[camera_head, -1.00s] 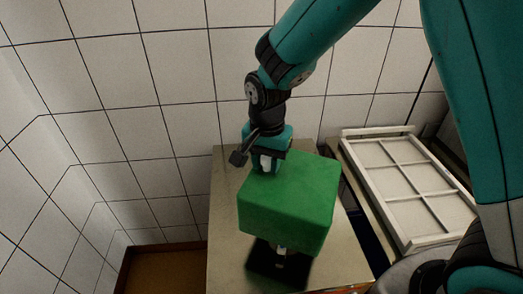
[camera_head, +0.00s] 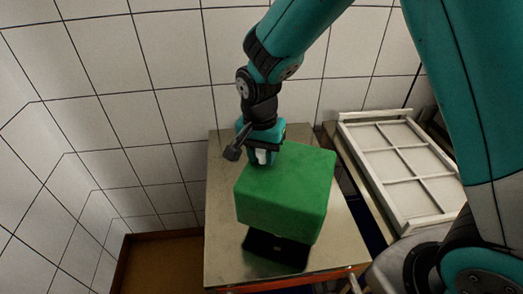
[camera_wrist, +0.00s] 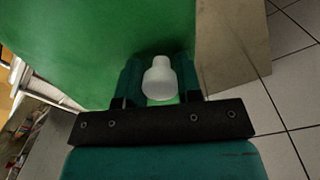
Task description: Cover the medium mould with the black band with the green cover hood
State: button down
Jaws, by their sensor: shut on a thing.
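The green cover hood (camera_head: 285,195) is a large box shape, held a little tilted in the picture above the steel table. My gripper (camera_head: 262,158) is shut on the white knob on its top. In the wrist view the knob (camera_wrist: 160,80) sits between both fingers, and the green top of the hood (camera_wrist: 80,50) fills much of the picture. A dark patch (camera_head: 274,250) shows under the hood's front edge; I cannot tell whether it is a shadow or an object. No mould with a black band can be made out; the hood hides what is beneath it.
The steel table (camera_head: 222,215) has bare room left of the hood. A white framed rack (camera_head: 395,165) lies to the right. A brown-rimmed surface (camera_head: 165,265) is lower left. Tiled walls (camera_head: 110,90) stand behind and left.

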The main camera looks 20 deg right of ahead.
jog(key=shift+f+b, duration=2.35)
jog(key=shift+f, duration=1.35)
jog(key=c, duration=0.7)
grip_release()
